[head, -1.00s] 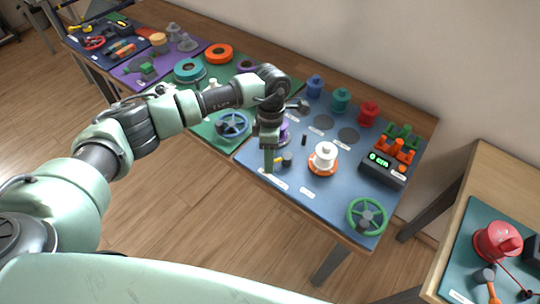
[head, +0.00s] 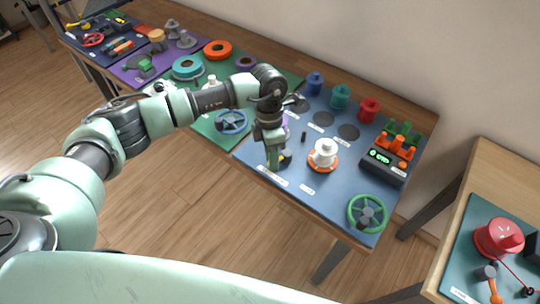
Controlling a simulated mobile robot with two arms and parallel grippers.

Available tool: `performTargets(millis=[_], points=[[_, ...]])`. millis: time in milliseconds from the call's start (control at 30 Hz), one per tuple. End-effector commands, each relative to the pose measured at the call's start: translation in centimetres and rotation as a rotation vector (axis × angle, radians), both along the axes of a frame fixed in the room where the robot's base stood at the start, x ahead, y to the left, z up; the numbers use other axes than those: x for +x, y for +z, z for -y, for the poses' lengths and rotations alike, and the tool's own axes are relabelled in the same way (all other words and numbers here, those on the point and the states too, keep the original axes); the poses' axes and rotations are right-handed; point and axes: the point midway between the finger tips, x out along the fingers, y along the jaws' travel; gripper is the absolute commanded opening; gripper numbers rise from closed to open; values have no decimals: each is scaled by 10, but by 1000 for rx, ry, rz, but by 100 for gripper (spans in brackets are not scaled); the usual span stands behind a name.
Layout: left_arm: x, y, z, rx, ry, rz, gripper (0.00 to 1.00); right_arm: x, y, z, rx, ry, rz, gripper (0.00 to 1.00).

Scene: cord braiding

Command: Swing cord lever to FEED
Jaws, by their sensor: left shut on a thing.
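My left gripper (head: 274,166) comes down over the front left part of the blue mat (head: 325,205). It is shut on a small lever with a dark part (head: 286,156) showing just right of the fingers and a bit of yellow beside them. The fingers hide most of this lever, so its exact angle is hard to tell. White labels (head: 272,176) lie in front of it, too small to read. A purple spool behind it is mostly hidden by the gripper. My right gripper is not in view.
A white spool on an orange base (head: 323,155) stands close right of the gripper. A blue handwheel (head: 231,122) is at left.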

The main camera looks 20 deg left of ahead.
Motion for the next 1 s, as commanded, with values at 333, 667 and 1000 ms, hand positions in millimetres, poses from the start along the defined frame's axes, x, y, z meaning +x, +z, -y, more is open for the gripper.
performTargets(millis=[333, 667, 1000], points=[[-7, 1, 16, -6, 328, 4, 0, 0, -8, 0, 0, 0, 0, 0], [-9, 1, 30, -5, 605, 4, 0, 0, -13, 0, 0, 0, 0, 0], [-8, 2, 39, -7, 771, 5, 0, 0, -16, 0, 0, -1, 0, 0]])
